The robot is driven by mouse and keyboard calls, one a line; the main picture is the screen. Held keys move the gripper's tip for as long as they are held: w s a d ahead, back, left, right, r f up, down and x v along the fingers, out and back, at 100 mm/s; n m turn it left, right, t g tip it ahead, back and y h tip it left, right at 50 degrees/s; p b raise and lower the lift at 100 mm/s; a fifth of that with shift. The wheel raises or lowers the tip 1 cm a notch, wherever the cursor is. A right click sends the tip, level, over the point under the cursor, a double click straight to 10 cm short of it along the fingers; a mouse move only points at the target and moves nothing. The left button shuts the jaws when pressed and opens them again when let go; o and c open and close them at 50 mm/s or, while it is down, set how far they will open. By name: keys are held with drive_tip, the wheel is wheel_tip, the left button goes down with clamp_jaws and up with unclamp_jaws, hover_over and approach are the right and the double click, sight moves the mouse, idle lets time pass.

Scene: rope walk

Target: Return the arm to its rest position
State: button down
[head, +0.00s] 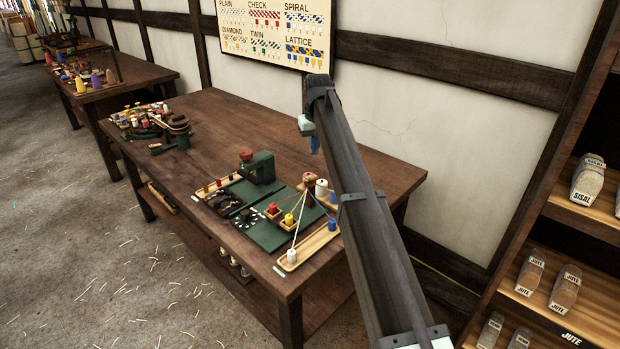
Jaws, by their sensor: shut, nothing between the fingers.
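My arm rises from the bottom right and reaches over the wooden workbench (240,130). My gripper (314,147) is partly hidden behind the arm. Its small blue end hangs down above the back right part of the bench. It is shut and holds nothing. It is apart from the things on the bench.
Below my arm are a green board (268,235), a wooden tray (318,242) with white and blue spools and strung cords, and a green clamp (260,167). Tools lie at the bench's far left.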

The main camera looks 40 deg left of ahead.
idle(0.5)
